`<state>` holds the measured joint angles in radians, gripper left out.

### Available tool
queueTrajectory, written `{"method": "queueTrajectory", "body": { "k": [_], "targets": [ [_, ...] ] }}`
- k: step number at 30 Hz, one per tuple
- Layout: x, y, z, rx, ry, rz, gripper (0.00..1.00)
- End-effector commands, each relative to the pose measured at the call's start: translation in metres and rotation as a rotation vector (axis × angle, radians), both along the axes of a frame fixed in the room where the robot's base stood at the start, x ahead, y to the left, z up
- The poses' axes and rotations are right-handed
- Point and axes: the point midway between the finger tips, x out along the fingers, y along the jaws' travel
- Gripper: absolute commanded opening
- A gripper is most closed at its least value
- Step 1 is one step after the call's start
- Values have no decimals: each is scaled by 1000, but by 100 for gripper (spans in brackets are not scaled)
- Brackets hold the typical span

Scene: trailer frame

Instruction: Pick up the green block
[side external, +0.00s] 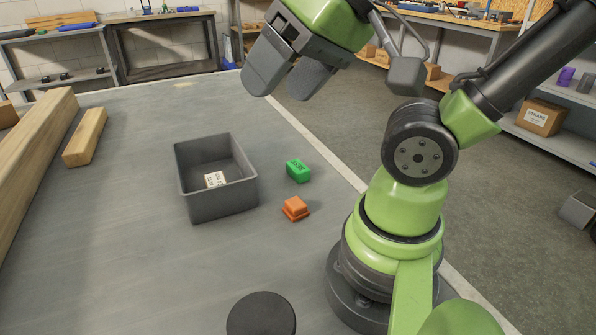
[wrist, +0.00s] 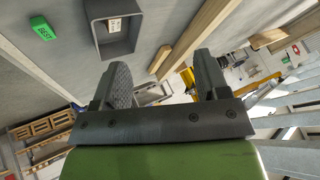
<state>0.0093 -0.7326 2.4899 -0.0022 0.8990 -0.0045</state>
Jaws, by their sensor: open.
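The green block (side external: 299,170) lies on the grey table, to the right of the grey bin, with dark lettering on its side. It also shows in the wrist view at the upper left (wrist: 42,29). My gripper (side external: 289,82) is raised above the table at the top of the side view, apart from the block. In the wrist view its two fingers (wrist: 162,82) stand wide apart with nothing between them.
The grey bin (side external: 220,212) stands left of the block with a small white labelled block (side external: 214,179) inside. An orange block (side external: 295,208) sits nearer my base. A dark round disc (side external: 261,315) is at the front. Wooden beams (side external: 85,137) lie at the left.

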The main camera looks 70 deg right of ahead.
Motion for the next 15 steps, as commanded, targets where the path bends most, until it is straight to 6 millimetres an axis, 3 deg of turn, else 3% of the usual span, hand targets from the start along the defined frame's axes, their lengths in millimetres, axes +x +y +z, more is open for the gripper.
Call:
{"method": "queueTrajectory", "body": {
  "k": [5,8,15],
  "targets": [
    [31,-22,-1,-46,79,-62,68],
    [59,-48,-8,-83,152,-112,68],
    [110,-132,-53,-131,339,-211,68]
  ]
}}
